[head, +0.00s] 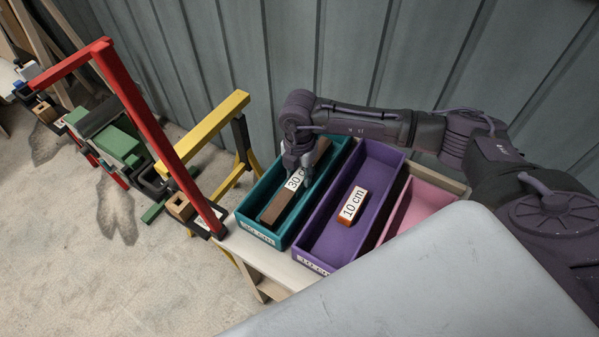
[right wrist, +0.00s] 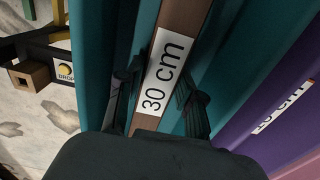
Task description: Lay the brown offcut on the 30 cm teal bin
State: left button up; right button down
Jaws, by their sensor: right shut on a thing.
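The brown offcut (head: 274,210) is a long bar with a white "30 cm" label. It lies lengthwise inside the teal bin (head: 247,222), between its long walls. My right gripper (head: 292,178) reaches down into the teal bin and is shut on the offcut near its label. In the right wrist view the fingers (right wrist: 158,95) stand on both sides of the brown offcut (right wrist: 182,20), with the teal bin's walls (right wrist: 95,60) around them. Whether the offcut rests fully on the bin floor is hard to tell. My left gripper is not in view.
A purple bin (head: 325,237) with an orange "10 cm" block (head: 351,206) stands right of the teal bin, then a pink bin (head: 410,208). A red frame (head: 150,125) and a yellow trestle (head: 205,127) stand to the left. A grey surface (head: 440,280) fills the front right.

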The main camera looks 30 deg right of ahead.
aim_at(300, 176)
jog(key=shift+f, duration=0.15)
jog(key=c, duration=0.7)
grip_release()
notch_tip(300, 176, up, 12)
jog(key=shift+r+b, duration=0.2)
jog(key=shift+b, duration=0.45)
